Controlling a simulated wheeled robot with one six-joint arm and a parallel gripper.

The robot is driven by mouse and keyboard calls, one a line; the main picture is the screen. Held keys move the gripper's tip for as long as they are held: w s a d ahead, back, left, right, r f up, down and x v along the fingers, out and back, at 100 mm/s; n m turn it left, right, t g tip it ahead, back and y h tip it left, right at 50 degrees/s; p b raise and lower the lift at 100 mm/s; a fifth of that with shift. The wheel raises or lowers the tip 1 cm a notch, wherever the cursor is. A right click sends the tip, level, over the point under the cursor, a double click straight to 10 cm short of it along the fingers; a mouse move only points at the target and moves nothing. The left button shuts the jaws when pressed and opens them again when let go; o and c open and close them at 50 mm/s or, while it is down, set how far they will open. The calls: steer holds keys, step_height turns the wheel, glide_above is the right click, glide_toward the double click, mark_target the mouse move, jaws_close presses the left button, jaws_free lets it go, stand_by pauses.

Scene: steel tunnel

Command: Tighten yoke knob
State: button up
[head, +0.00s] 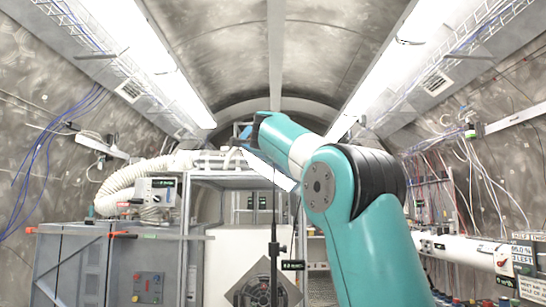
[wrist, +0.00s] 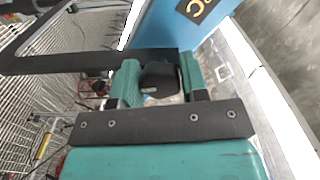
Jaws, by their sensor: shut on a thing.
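A black knob (wrist: 158,76) shows in the middle of the wrist view, between the two teal fingers of my gripper (wrist: 160,84). The gripper is shut on it, with one finger on each side. A dark flat bar, seemingly part of the yoke (wrist: 60,61), runs from the left edge up to the knob. Just behind the knob is a blue body (wrist: 165,25) with a black label, only partly readable. In the head view my arm reaches up and away to a small blue part (head: 244,131); the knob and fingers are too small or hidden to make out there.
In the head view a grey cabinet (head: 70,262) and a white ribbed hose (head: 135,183) stand at left. A thin black stand (head: 274,240) rises in the middle. Cables and a white pipe (head: 460,248) line the right wall. The upper tunnel space is open.

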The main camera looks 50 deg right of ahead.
steer(key=shift+f+m, duration=0.1)
steer(key=shift+m, duration=0.6)
steer(key=o, duration=0.9)
steer(key=shift+b, duration=0.3)
steer(key=shift+b+v, duration=2.15)
steer(key=shift+v, duration=6.6)
